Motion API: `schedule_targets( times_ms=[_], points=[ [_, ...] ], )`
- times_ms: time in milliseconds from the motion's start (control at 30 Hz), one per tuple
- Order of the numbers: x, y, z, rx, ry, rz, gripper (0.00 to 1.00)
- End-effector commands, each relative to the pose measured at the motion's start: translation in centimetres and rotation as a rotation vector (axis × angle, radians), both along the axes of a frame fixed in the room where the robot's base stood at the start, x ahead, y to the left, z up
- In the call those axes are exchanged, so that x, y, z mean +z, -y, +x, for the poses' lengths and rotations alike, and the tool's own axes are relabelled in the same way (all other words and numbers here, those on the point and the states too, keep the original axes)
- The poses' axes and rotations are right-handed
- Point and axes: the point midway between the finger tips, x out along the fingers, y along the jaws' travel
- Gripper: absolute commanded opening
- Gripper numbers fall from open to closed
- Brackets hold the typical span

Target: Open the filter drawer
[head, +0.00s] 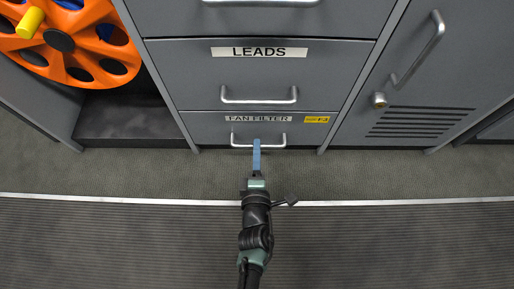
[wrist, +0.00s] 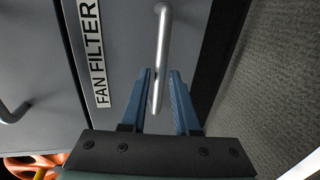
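The filter drawer (head: 200,128) is the lowest grey drawer in the head view, labelled FAN FILTER with a small yellow tag beside the label. It appears shut, flush with the cabinet front. Its silver bar handle (head: 238,145) runs level across the front. My gripper (head: 256,145) is at the middle of this handle. In the wrist view, the handle (wrist: 162,60) passes between the two blue fingers of my gripper (wrist: 162,95). The fingers are open, with a gap on either side of the bar. The FAN FILTER label (wrist: 92,55) shows left of the handle there.
The LEADS drawer (head: 190,75) with its own handle is directly above. A grey door (head: 440,70) with a handle, lock and vent slots is at right. An orange reel (head: 75,60) stands in an open bay at left. The floor (head: 120,235) before the cabinet is clear.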

Motion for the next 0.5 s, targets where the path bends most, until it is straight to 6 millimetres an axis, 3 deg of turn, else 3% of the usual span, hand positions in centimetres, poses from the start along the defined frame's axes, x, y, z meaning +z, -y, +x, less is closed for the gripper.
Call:
schedule_targets(
  times_ms=[200, 500],
  points=[
    [-0.5, 0.0, 1.9, 0.0, 0.0, 0.001, 0.3],
    [-0.4, 0.0, 2.1, -0.001, -0.001, 0.001, 0.3]
  ],
)
